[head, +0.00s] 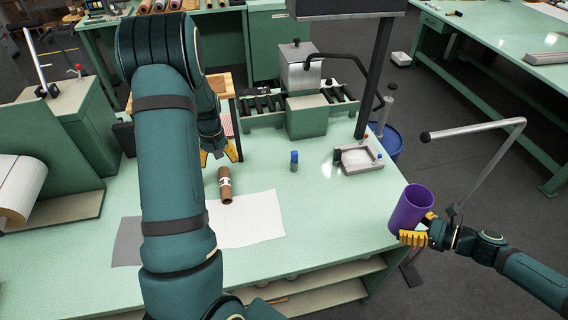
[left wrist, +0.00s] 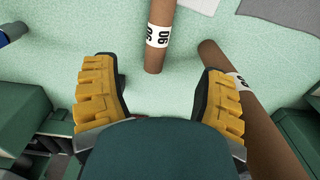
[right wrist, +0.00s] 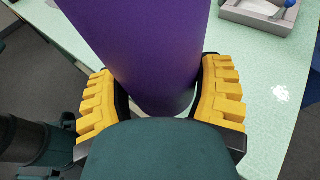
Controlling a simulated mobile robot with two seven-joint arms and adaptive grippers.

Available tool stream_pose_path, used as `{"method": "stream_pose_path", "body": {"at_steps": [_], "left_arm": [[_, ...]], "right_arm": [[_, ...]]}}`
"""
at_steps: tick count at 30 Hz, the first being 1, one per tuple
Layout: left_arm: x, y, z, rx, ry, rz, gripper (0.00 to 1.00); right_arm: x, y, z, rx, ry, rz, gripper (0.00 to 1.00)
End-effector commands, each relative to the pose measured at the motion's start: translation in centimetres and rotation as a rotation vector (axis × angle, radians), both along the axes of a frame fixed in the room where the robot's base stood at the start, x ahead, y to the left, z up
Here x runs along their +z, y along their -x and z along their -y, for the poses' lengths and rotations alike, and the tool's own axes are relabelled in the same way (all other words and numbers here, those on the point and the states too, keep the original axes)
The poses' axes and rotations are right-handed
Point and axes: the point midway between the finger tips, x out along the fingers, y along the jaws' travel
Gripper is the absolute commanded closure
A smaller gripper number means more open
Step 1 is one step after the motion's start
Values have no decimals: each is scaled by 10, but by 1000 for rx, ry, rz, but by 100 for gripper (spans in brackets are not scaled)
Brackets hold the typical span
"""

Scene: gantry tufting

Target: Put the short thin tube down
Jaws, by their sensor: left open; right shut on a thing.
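A brown tube (head: 225,187) with a white number label lies on the green table, partly over a white sheet. In the left wrist view two brown tubes show: one ends between the fingers' far side (left wrist: 160,40), the other runs beside the right finger (left wrist: 262,120). My left gripper (head: 218,156) is open and empty, low over the table just behind the tube; its fingers also show in the left wrist view (left wrist: 160,95). My right gripper (head: 418,232) is shut on a purple cylinder (head: 408,208), upright at the table's right edge. It fills the right wrist view (right wrist: 155,50).
A blue-capped bottle (head: 294,160) stands right of the brown tube. A grey tray (head: 358,160) lies further right. A white sheet (head: 250,220) and a grey sheet (head: 127,242) lie at the front. A bent metal rod (head: 490,160) rises behind my right gripper.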

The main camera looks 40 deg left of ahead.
Motion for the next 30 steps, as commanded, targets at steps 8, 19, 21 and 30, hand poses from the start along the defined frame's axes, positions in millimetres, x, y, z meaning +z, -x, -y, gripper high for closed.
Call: {"method": "stream_pose_path", "body": {"at_steps": [8,19,21,30], "left_arm": [[-8,-6,5,-6,1,-2,28],[-63,-6,5,-7,0,-1,28],[-68,-6,5,-7,0,0,28],[-98,-1,2,-6,2,-3,28]], "right_arm": [[0,0,0,0,0,0,50],[0,0,0,0,0,0,50],[0,0,0,0,0,0,50],[0,0,0,0,0,0,50]]}}
